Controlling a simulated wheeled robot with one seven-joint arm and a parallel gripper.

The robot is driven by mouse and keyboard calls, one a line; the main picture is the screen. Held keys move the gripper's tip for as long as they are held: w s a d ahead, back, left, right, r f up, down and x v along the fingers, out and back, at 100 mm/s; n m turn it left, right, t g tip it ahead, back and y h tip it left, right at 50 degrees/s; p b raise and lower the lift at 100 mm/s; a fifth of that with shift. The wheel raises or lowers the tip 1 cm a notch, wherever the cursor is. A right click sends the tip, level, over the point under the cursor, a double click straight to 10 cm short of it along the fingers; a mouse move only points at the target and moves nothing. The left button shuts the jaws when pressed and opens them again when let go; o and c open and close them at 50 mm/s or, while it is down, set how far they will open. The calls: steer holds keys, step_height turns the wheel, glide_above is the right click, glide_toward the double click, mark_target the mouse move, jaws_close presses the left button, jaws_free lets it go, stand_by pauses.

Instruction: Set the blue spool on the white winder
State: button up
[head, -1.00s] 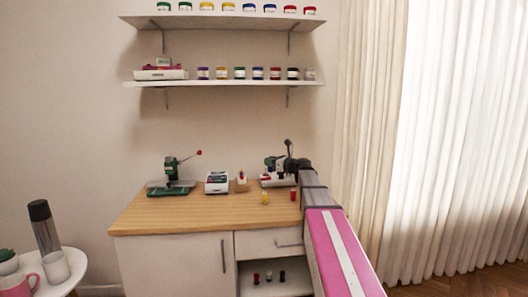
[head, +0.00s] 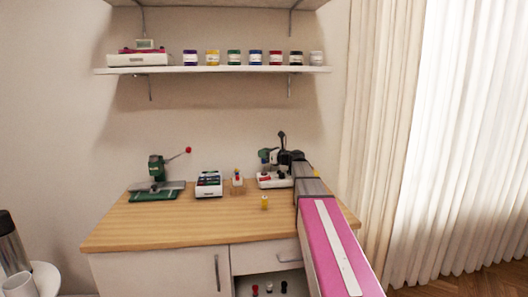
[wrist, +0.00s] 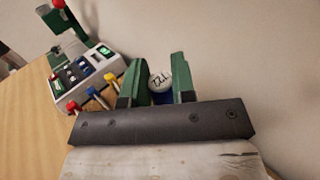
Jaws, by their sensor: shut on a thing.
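My gripper (wrist: 155,88) has green fingers and is shut on the blue spool (wrist: 160,97). The spool shows a pale top with dark marks and a blue side between the fingers in the wrist view. In the head view my gripper (head: 270,157) is above the right back of the wooden table. A white-based machine (head: 266,183), which looks like the white winder, stands just below it. My arm covers part of its right side. The winder is not clearly visible in the wrist view, and I cannot tell the exact gap between spool and winder.
A white box with a small display (head: 209,184) and a rack of coloured pieces (head: 237,183) stand left of the winder. A green press (head: 157,178) is farther left. A yellow spool (head: 264,202) stands in front. The table's front left (head: 150,225) is clear.

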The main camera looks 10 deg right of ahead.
mark_target(264, 163)
steer(key=shift+f, duration=2.45)
steer(key=o, duration=0.6)
steer(key=shift+s, duration=0.1)
steer(key=shift+v, duration=5.5)
steer(key=shift+r, duration=0.1)
